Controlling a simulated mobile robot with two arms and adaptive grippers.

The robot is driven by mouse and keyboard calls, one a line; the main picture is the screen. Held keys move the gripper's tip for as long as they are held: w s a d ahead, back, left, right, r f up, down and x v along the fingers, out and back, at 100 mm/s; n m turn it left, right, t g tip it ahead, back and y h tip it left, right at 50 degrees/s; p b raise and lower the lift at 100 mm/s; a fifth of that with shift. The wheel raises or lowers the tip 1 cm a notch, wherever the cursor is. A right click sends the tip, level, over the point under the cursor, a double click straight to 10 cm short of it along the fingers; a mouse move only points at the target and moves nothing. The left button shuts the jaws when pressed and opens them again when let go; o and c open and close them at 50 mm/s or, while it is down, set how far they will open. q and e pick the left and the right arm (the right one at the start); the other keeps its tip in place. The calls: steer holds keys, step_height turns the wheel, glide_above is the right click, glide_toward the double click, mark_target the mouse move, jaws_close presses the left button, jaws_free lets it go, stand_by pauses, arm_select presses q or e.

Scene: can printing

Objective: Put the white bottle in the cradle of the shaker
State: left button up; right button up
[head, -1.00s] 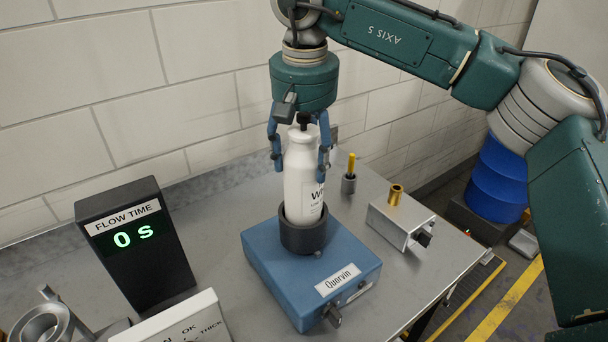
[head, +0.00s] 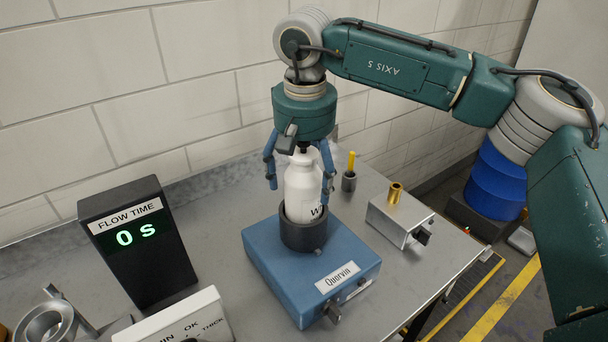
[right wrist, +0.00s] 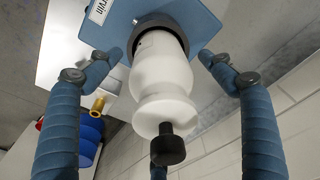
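The white bottle (head: 300,190) with a black cap stands upright in the dark round cradle (head: 303,236) on top of the blue shaker (head: 275,270). Its lower part is hidden inside the cradle. My right gripper (head: 299,180) is above and around the bottle, its blue fingers spread on both sides and apart from it. In the right wrist view the bottle (right wrist: 162,75) sits in the cradle between open fingers, with clear gaps. My left gripper is in neither view.
A flow time display (head: 140,245) reading 0 s stands left of the shaker. A white panel (head: 180,322) is at the front left. A metal block with a brass piece (head: 395,192) and a small holder with a yellow stick (head: 349,180) are to the right. A tiled wall is behind.

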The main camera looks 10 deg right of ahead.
steer(key=shift+r, duration=0.15)
steer(key=r, duration=0.4)
steer(key=s+r+b, duration=0.1)
steer(key=r, duration=0.6)
steer(key=shift+s+a+r, duration=0.1)
steer(key=shift+s+r, duration=0.1)
steer(key=shift+r, duration=0.2)
